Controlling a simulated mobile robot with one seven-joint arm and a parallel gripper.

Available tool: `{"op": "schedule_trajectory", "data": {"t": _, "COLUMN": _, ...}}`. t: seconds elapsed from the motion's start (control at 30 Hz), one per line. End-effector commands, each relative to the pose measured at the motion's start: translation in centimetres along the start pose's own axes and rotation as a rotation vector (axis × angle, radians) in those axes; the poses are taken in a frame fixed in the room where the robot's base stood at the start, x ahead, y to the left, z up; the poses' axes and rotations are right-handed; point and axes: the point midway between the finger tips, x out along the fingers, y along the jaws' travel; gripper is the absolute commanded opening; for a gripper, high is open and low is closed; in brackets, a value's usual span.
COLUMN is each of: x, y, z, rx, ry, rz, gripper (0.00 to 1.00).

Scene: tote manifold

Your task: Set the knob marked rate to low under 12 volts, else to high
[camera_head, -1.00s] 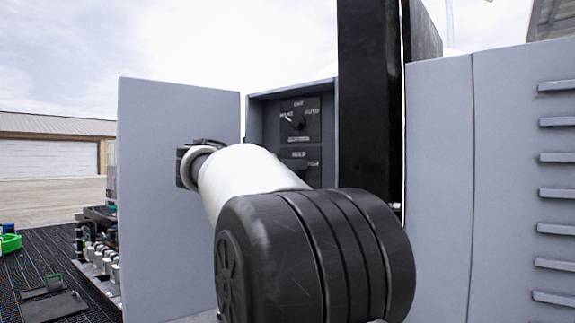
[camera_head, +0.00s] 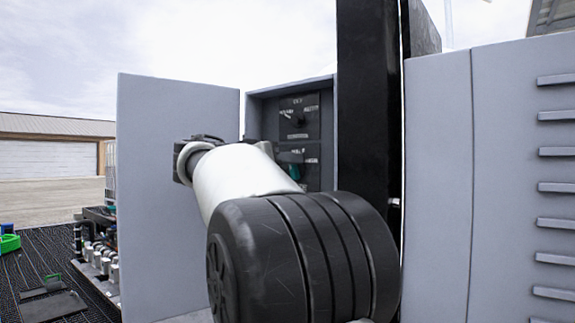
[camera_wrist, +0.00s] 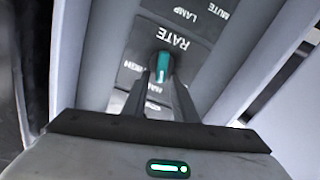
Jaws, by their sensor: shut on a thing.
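The teal knob (camera_wrist: 164,66) marked RATE sits on a dark plate inside the grey cabinet. My gripper (camera_wrist: 161,84) is shut on it, with the two dark fingers on its near part. The RATE lettering appears upside down in the wrist view. Smaller labels beside the knob are partly hidden or blurred; one at the left looks like HIGH. In the head view the teal knob (camera_head: 294,172) shows past my arm, on the lower dark plate. I see no voltage reading.
An upper dark plate with another selector (camera_head: 298,120) sits above the rate plate. The cabinet door (camera_head: 178,200) stands open at the left. A black upright (camera_head: 369,100) stands close at the right. The wrist view also shows MUTE and LAMP lettering.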

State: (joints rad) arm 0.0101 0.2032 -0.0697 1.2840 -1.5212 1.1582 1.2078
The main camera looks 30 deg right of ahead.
Motion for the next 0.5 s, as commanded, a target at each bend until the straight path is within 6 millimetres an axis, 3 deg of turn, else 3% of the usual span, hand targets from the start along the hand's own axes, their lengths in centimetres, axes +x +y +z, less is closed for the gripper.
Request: {"op": "schedule_trajectory", "data": {"t": 0.5, "x": 0.04, "y": -1.14, "z": 0.61, "rx": -0.482, "ry": -0.007, "rz": 0.000, "gripper": 0.03}}
